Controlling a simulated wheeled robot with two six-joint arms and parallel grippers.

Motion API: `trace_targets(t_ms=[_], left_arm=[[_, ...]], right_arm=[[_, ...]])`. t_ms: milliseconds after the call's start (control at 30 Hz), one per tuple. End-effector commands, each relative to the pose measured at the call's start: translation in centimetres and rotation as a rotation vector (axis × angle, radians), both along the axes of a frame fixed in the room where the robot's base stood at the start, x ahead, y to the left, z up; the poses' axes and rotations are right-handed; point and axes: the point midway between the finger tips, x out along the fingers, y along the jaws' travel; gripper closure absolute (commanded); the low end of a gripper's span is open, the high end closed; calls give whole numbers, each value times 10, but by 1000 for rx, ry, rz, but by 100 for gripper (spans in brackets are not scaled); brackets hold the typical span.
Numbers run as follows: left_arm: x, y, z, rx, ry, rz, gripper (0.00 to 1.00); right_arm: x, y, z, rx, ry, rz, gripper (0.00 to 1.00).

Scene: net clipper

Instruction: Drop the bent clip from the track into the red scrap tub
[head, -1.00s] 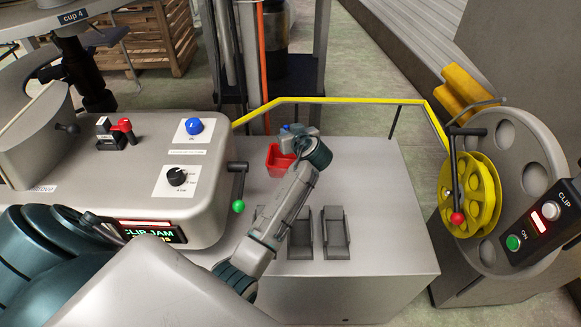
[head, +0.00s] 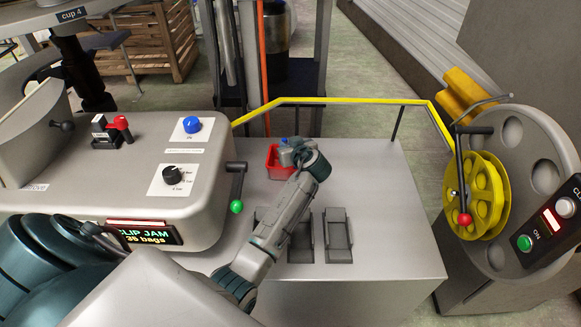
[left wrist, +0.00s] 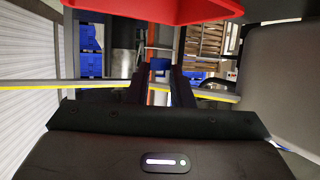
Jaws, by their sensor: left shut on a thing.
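The red scrap tub (head: 273,160) stands at the back of the grey bench top, beside the machine housing. Its red side also fills the top of the left wrist view (left wrist: 160,8). My left gripper (head: 285,146) is at the tub, covering part of it. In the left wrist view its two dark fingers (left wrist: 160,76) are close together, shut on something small. The bent clip itself is too small or hidden to make out in either view. My right gripper is not in view.
The machine housing (head: 130,190) with its green-knobbed lever (head: 237,190) stands left of the tub. Its display reads CLIP JAM. A yellow rail (head: 350,101) runs behind, and a yellow reel (head: 484,185) stands right.

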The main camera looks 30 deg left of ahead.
Motion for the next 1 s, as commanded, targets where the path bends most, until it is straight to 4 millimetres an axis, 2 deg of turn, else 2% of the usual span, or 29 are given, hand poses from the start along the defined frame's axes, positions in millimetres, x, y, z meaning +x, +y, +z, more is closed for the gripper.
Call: trace_targets(t_ms=[33,67,100,167,200,567,1000], left_arm=[[0,0,0,0,0,0,100],[0,0,0,0,0,0,76],[0,0,0,0,0,0,68],[0,0,0,0,0,0,57],[0,0,0,0,0,0,55],[-4,-6,2,-2,-2,-1,55],[-47,-68,31,-4,-1,-1,55]], right_arm=[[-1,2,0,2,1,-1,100],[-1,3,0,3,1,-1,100],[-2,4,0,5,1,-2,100],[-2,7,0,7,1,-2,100],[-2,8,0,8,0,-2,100],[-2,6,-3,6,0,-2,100],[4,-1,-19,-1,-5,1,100]])
